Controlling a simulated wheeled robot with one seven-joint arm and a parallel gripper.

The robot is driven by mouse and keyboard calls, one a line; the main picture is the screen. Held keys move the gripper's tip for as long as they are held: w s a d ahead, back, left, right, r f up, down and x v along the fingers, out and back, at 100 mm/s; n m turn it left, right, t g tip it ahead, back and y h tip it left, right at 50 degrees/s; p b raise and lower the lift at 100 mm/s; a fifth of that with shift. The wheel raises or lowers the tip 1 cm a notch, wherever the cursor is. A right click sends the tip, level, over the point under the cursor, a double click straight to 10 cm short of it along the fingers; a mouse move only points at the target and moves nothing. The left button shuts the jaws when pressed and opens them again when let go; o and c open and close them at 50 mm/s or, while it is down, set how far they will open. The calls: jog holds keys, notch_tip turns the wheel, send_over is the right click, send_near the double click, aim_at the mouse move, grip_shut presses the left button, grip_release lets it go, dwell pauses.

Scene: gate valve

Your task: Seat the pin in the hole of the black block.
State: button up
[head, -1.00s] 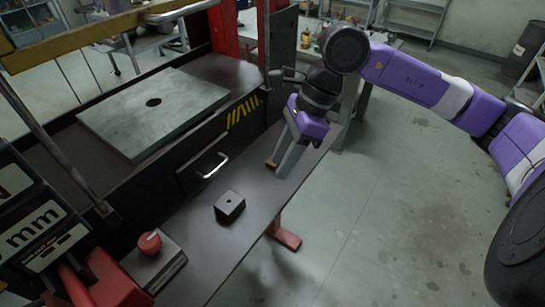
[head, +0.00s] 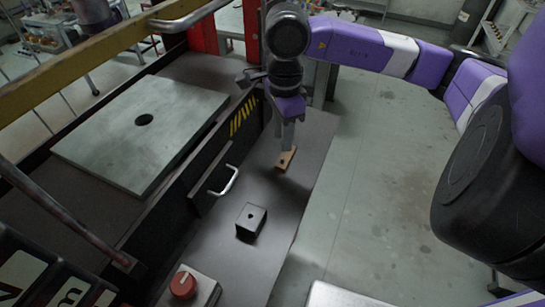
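The black block (head: 250,222) sits on the dark bench top, with a small round hole in its upper face. My gripper (head: 286,146) points down over the bench, behind and to the right of the black block and apart from it. A small brown piece (head: 286,159) with a dark spot on it lies just below the grey fingertips. I cannot tell whether the fingers touch it. I cannot make out the pin; it may be hidden at the fingers or too small to see. The finger gap is not clear.
A red knob (head: 183,284) on a grey box stands at the bench's front. A metal handle (head: 226,181) juts from the dark press frame on the left, below a steel plate (head: 142,128) with a hole. Bench around the block is clear; open floor lies right.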

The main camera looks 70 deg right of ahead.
aim_at(283, 158)
jog(key=shift+s+f+p, duration=0.15)
jog(key=shift+f+p, duration=1.25)
jog(key=shift+f, duration=2.2)
grip_shut()
